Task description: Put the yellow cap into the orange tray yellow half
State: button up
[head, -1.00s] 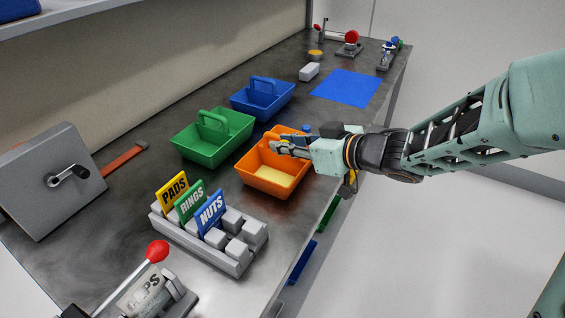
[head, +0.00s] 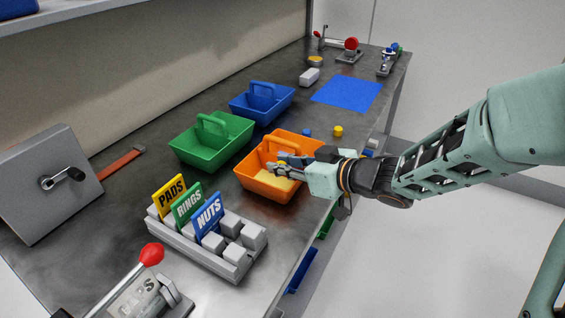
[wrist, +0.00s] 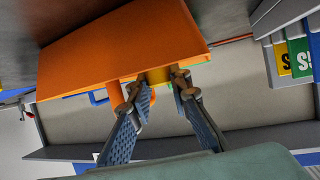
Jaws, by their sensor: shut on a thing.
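The orange tray (head: 258,184) stands on the bench in the head view, with an arched handle and a pale yellow floor part (head: 272,181) at its near side. My gripper (head: 282,168) is low over this yellow half, apparently within the tray's rim. It is shut on a yellow cap (wrist: 157,76), which shows between the fingertips in the wrist view, partly hidden by them. In the head view the fingers mostly hide the held cap. The orange tray (wrist: 110,50) fills the upper middle of the wrist view.
Another yellow cap (head: 338,131) and a blue cap (head: 307,132) stand on the bench behind the tray. A green tray (head: 195,155) and a blue tray (head: 250,110) stand to the left and behind. A grey sorting rack (head: 195,245) is in front.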

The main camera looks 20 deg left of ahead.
jog(key=o, duration=0.5)
jog(key=shift+c, duration=0.2)
jog(key=shift+r, duration=0.2)
jog(key=p+v, duration=0.4)
jog(key=v, duration=0.8)
jog(key=shift+r, duration=0.5)
